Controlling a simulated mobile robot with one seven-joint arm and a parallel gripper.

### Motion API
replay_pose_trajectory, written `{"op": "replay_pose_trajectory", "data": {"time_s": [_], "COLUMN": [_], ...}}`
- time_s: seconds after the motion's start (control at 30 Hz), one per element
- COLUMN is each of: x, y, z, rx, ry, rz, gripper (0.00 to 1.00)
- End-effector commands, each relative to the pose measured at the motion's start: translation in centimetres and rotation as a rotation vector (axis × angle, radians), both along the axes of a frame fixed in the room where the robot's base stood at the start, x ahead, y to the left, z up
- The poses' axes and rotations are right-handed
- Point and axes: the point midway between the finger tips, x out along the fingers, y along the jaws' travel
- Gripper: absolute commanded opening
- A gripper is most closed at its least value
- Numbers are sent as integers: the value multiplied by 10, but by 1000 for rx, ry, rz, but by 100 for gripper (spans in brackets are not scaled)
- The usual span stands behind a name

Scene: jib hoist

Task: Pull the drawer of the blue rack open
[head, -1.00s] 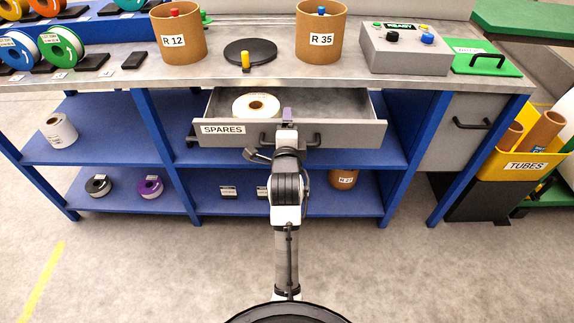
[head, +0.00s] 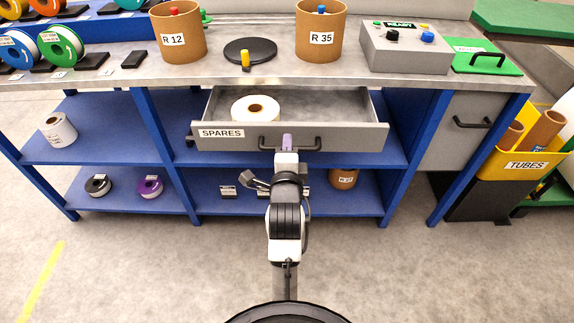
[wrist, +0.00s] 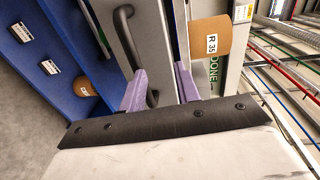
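The blue rack (head: 145,110) stands in front of me with its grey drawer (head: 350,137) pulled out, and the drawer's inside is visible from above. The drawer front carries a SPARES label and a dark bar handle (head: 312,143), which also shows in the wrist view (wrist: 127,38). A white roll (head: 268,108) lies in the drawer at the left.
Cardboard tubs R 12 (head: 178,35) and R 35 (head: 320,32), a black disc (head: 250,52) and a grey control box (head: 405,50) stand on the worktop. A yellow TUBES bin (head: 520,167) is at the right. The floor in front is clear.

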Motion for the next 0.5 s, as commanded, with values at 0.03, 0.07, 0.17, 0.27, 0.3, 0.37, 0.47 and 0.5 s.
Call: {"op": "replay_pose_trajectory", "data": {"time_s": [0.03,0.07,0.17,0.27,0.3,0.37,0.47,0.5], "x": [-4,-6,-13,-20,-23,-27,-33,-34], "y": [0,0,0,0,0,0,0,0], "z": [-1,-2,-5,-9,-10,-11,-12,-13], "rx": [0,0,0,0,0,0,0,0], "ry": [2,4,8,10,11,12,13,14], "rz": [0,0,0,0,0,1,1,1], "gripper": [32,32,32,32,32,32,32,32]}}
